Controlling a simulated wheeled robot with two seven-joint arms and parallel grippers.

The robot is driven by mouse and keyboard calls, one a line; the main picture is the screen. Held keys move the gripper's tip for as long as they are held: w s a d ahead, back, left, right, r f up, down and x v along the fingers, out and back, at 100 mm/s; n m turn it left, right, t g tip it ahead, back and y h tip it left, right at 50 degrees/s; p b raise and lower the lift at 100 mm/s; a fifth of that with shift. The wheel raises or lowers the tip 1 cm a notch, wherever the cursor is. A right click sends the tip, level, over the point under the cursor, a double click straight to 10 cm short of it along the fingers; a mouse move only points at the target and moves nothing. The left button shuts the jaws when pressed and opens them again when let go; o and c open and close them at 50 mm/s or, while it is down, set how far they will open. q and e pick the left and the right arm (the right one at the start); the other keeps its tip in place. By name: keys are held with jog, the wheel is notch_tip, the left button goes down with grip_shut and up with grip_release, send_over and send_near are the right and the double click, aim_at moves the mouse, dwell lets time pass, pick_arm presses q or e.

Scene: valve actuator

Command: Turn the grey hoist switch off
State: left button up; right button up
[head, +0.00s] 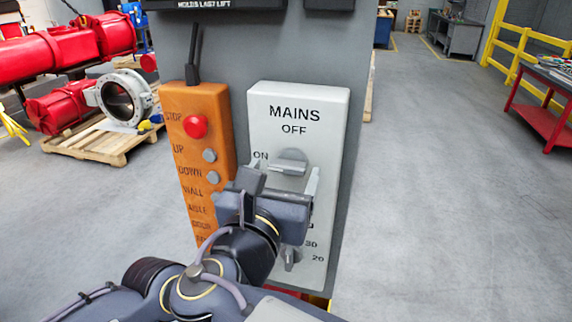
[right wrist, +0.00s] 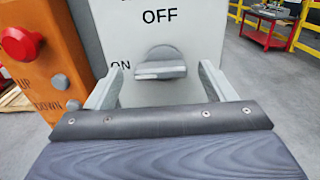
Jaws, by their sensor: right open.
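The grey switch (head: 290,160) is a round knob with a raised bar on the white MAINS panel (head: 330,130). Its bar lies roughly horizontal, with ON printed at its left and OFF above. It also shows in the right wrist view (right wrist: 160,65). My right gripper (head: 283,180) is open in front of the panel, just below the knob in the head view. In the right wrist view its fingers stand left and right of the knob, with visible gaps. Whether the fingertips reach past the knob's face I cannot tell. My left gripper is not in view.
An orange pendant (head: 180,125) with a red STOP button (head: 195,126) and grey buttons stands close at left. A smaller grey knob (head: 291,257) with numbers sits lower on the panel, partly behind my gripper. Open floor lies at right.

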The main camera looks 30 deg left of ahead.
jog(key=shift+x, duration=0.8)
jog(key=c, duration=1)
